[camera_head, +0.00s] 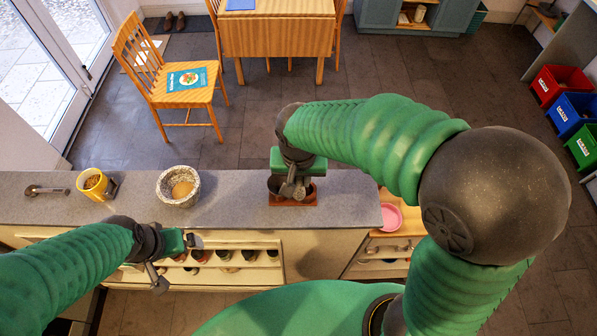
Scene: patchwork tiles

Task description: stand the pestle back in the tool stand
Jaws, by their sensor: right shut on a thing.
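My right gripper (292,190) is over the tool stand (294,203), a reddish-brown piece on the grey counter, right of the mortar. It is shut on the pestle, which I can hardly tell apart from the grey fingers. The gripper hides most of the stand, so I cannot tell whether the pestle is inside it or above it. The grey stone mortar (167,192) stands upright with something tan inside. My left gripper (176,262) is in front of the counter's near edge, its fingers wide apart and empty.
On the counter (235,205), a yellow container (94,183) with brownish contents and a metal utensil (46,190) lie left of the mortar. A pink bowl (391,217) is to the right. Small jars (226,255) stand on a shelf below. Counter between mortar and stand is clear.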

